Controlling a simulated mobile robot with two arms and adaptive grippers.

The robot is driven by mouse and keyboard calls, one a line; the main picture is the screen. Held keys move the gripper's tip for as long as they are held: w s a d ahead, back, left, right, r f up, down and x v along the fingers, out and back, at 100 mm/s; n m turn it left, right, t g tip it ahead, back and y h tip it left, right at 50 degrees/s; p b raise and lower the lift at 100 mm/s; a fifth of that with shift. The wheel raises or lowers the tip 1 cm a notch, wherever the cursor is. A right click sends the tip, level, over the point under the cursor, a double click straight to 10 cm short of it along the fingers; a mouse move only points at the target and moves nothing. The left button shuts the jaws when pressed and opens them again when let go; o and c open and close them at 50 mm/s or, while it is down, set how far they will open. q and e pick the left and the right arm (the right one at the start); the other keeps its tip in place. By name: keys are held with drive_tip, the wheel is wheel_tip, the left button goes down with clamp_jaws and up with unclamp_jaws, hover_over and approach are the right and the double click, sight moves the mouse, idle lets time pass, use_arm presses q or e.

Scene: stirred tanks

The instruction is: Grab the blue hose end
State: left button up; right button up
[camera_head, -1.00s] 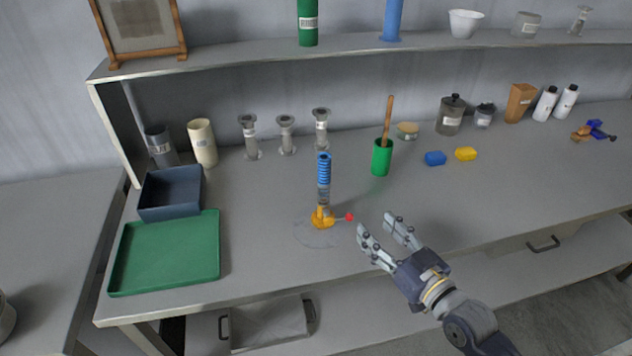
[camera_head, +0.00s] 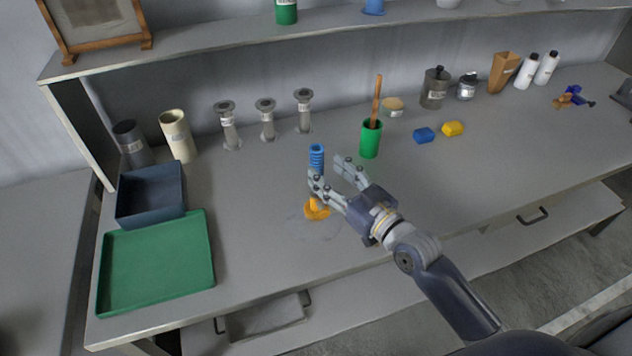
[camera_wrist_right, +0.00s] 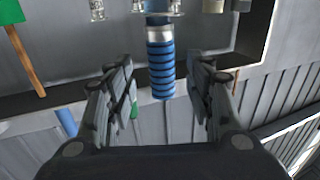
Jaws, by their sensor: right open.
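The blue ribbed hose end (camera_head: 316,157) stands upright above the orange base (camera_head: 317,208) on the grey bench in the head view. My right gripper (camera_head: 333,167) is open, with one finger in front of the hose's lower part and the other to its right. In the right wrist view the blue hose end (camera_wrist_right: 161,70) hangs into the picture between the two open fingers (camera_wrist_right: 160,98), with a grey band at its top. No contact shows there. The hose's lower part is partly hidden by my finger in the head view. My left gripper is not in view.
A green cup (camera_head: 370,139) with a wooden handle stands behind and right of my gripper. Blue (camera_head: 424,135) and yellow (camera_head: 453,128) blocks lie farther right. A green tray (camera_head: 157,298) and dark bin (camera_head: 150,216) sit at left. Flanged grey pieces (camera_head: 267,122) stand behind.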

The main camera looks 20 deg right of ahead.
sight(321, 166)
drive_tip(key=p+x, duration=0.1)
drive_tip(key=x, duration=0.3)
drive_tip(key=shift+w+a+r+p, duration=0.1)
drive_tip(key=shift+a+p, duration=0.05)
drive_tip(key=shift+p, duration=0.2)
drive_tip(key=shift+w+a, duration=0.1)
drive_tip(key=shift+w, duration=0.25)
drive_tip(key=shift+c, duration=0.4)
drive_tip(key=c, duration=0.5)
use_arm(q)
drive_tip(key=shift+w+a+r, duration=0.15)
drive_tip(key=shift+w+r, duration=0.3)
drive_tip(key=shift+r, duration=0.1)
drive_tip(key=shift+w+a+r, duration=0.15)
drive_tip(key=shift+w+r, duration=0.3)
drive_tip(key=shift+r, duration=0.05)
use_arm(e)
clamp_jaws()
